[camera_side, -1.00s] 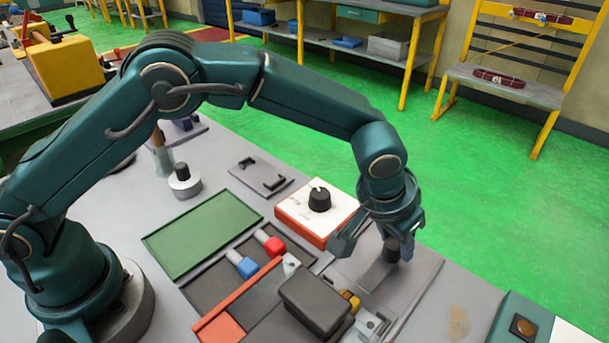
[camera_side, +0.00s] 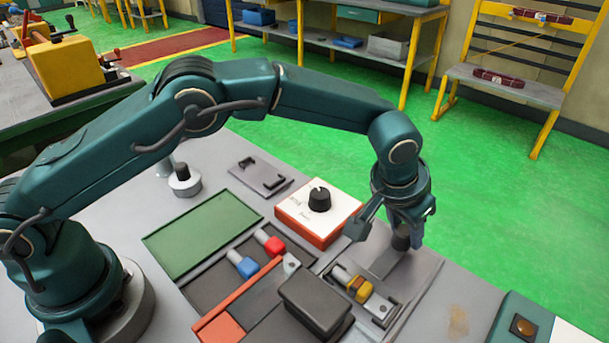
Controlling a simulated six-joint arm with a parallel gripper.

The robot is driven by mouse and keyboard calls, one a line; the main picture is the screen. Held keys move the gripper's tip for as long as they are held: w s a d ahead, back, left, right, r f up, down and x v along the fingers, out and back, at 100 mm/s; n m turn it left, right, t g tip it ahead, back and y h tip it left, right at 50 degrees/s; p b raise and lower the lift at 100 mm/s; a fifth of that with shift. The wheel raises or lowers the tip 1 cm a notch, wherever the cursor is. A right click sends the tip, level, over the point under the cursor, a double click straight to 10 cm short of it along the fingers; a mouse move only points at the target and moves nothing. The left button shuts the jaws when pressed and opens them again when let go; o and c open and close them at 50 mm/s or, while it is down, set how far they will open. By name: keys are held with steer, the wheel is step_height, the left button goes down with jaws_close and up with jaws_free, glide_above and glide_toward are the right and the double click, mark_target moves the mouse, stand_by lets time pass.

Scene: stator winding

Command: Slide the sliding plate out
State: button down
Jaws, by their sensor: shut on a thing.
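The sliding plate (camera_side: 388,262) is a flat grey plate lying on the bench at the right of the fixture. Its short dark knob (camera_side: 402,242) stands up under my gripper (camera_side: 400,236). My gripper points down and is shut on the knob; its fingers partly hide the knob and the far part of the plate. On the near-left side of the plate, a recess (camera_side: 382,308) lies uncovered, with a yellow-brown and metal part (camera_side: 356,288) in it.
A white-and-orange box (camera_side: 318,212) with a black dial stands left of my gripper. A dark grey block (camera_side: 314,300) sits in front of the recess. A blue and a red peg lie in a tray at left. A green control box (camera_side: 520,322) is at lower right.

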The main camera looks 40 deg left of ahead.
steer(key=shift+w, duration=0.35)
steer(key=c, duration=0.5)
jaws_free()
steer(key=shift+s, duration=0.1)
steer(key=shift+v, duration=2.55)
